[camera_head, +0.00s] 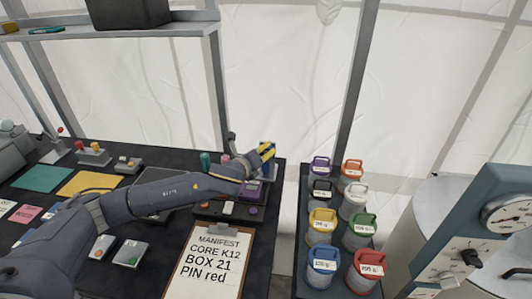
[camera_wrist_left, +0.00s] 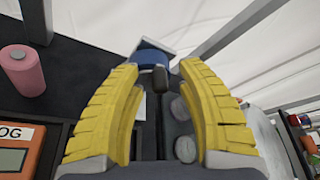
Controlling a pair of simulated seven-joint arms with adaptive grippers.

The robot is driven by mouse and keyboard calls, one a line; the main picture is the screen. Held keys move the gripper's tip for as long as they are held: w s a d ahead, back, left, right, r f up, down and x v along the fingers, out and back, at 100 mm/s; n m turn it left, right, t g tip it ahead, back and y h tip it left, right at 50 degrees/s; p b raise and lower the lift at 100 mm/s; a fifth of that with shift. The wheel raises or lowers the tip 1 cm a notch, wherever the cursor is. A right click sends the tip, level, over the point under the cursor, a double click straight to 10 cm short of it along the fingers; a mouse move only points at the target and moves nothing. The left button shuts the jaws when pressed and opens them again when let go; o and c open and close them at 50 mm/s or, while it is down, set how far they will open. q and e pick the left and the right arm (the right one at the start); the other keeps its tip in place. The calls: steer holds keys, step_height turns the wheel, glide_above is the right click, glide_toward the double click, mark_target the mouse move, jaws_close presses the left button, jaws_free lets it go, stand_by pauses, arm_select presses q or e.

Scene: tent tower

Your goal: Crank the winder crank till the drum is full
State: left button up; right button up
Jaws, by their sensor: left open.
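Between the fingertips, farther off, a blue drum (camera_wrist_left: 150,55) sits in a grey bracket. A dark upright knob (camera_wrist_left: 160,76), which looks like the crank handle, stands in front of the drum, between the fingers and apart from both. I cannot tell how full the drum is. My right gripper is not in view.
A pink spool (camera_wrist_left: 21,68) stands left of the fingers; an orange boxed meter (camera_wrist_left: 15,150) sits nearer. A manifest clipboard (camera_head: 210,258) lies on the table. Several coloured canisters (camera_head: 323,222) stand on a separate stand to the right. A shelf post (camera_head: 218,85) rises behind.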

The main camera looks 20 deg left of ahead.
arm_select(q)
steer(key=shift+w, duration=0.1)
steer(key=shift+c, duration=0.5)
jaws_close()
